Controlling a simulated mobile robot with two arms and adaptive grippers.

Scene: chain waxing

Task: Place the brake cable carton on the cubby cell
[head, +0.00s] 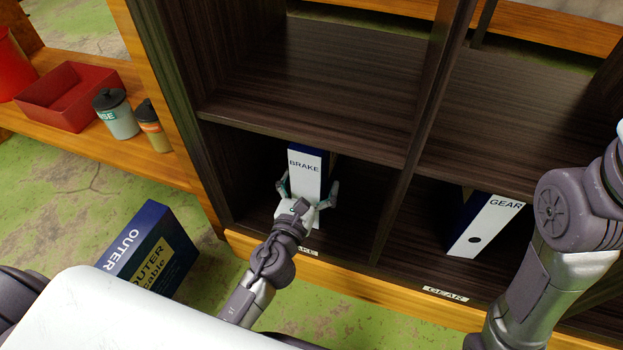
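The fingers look spread, with a small gap at the left side; contact on the right side is unclear. The cell's front edge has a label, partly hidden by my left arm. My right arm (560,230) shows at the right; its gripper is out of view.
A white and blue "GEAR" carton (485,226) stands in the cell to the right. A blue "OUTER" cable carton (150,250) is on the green floor at the left. A wooden bench (80,147) holds a red tray (68,97) and two jars. The upper cells look empty.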

